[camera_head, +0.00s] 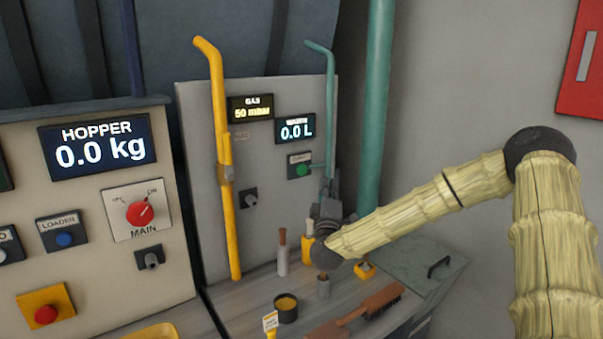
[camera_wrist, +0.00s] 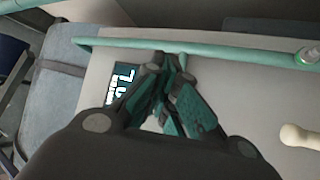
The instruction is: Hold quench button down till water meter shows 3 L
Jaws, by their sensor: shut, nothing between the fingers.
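The green quench button (camera_head: 302,170) sits on a dark plate on the grey panel, below the water meter (camera_head: 296,129), which reads 0.0 L. In the wrist view the meter (camera_wrist: 124,82) shows sideways and partly covered, left of my fingers. My gripper (camera_head: 329,186) is shut and empty, just right of and slightly below the button in the head view; the two look apart there. In the wrist view my gripper (camera_wrist: 172,66) points toward the panel near the teal pipe (camera_wrist: 230,52). I cannot make out the button in the wrist view.
A yellow pipe (camera_head: 222,150) and a gas display (camera_head: 250,108) are on the panel's left. The bench below holds a brush (camera_head: 378,301), a dark cup (camera_head: 286,308) and handled tools. A thick green pipe (camera_head: 374,100) stands behind my arm. The hopper display (camera_head: 97,145) reads 0.0 kg.

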